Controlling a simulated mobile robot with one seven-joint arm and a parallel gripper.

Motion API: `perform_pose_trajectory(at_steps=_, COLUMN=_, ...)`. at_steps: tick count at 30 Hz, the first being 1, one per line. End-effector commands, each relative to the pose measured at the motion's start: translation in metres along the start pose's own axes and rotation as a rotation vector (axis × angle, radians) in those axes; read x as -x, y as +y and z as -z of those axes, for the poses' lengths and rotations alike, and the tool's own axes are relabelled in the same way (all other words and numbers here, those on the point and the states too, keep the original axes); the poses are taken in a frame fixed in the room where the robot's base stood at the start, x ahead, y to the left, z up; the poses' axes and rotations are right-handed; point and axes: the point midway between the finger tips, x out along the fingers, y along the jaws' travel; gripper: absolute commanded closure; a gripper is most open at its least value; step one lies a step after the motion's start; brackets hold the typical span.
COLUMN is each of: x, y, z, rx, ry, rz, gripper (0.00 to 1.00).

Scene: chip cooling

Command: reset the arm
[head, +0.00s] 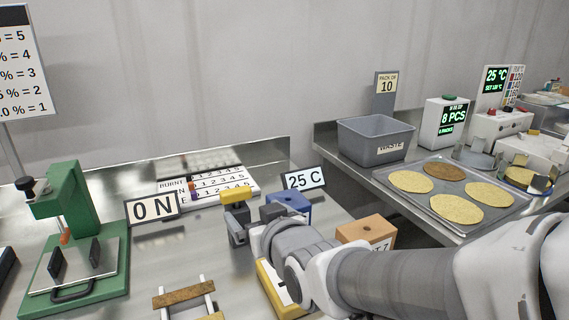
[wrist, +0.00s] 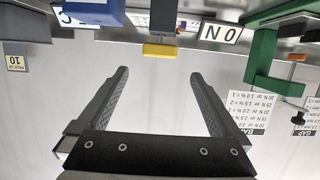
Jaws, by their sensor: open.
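My gripper (head: 254,222) is at the end of my arm, which reaches in from the right in the head view, above the metal table. In the wrist view, which is upside down, my gripper (wrist: 158,74) has its two dark fingers spread wide with nothing between them. A grey post with a yellow top (head: 236,197) stands close by the gripper in the head view. The yellow top (wrist: 160,50) shows beyond the fingertips in the wrist view. Whether the post touches a finger is hard to tell in the head view.
On the right bench are a waste bin (head: 372,128) and a tray (head: 428,172) with several round chips.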

Motion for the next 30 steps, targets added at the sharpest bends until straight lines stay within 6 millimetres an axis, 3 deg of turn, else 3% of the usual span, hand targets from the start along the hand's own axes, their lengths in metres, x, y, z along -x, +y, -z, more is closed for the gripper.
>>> perform_pose_trajectory(at_steps=6, x=0.002, y=0.004, z=0.0, rx=-0.002, ry=-0.01, rz=-0.008, gripper=0.0)
perform_pose_trajectory(at_steps=11, x=0.018, y=0.028, z=-0.008, rx=-0.018, ry=-0.1, rz=-0.062, gripper=0.0)
perform_pose_trajectory(at_steps=17, x=0.067, y=0.073, z=-0.033, rx=-0.075, ry=-0.303, rz=-0.171, gripper=0.0)
perform_pose_trajectory(at_steps=21, x=0.11, y=0.095, z=-0.053, rx=-0.133, ry=-0.45, rz=-0.241, gripper=0.0)
perform_pose_trajectory(at_steps=30, x=0.212, y=0.109, z=-0.094, rx=-0.282, ry=-0.732, rz=-0.353, gripper=0.0)
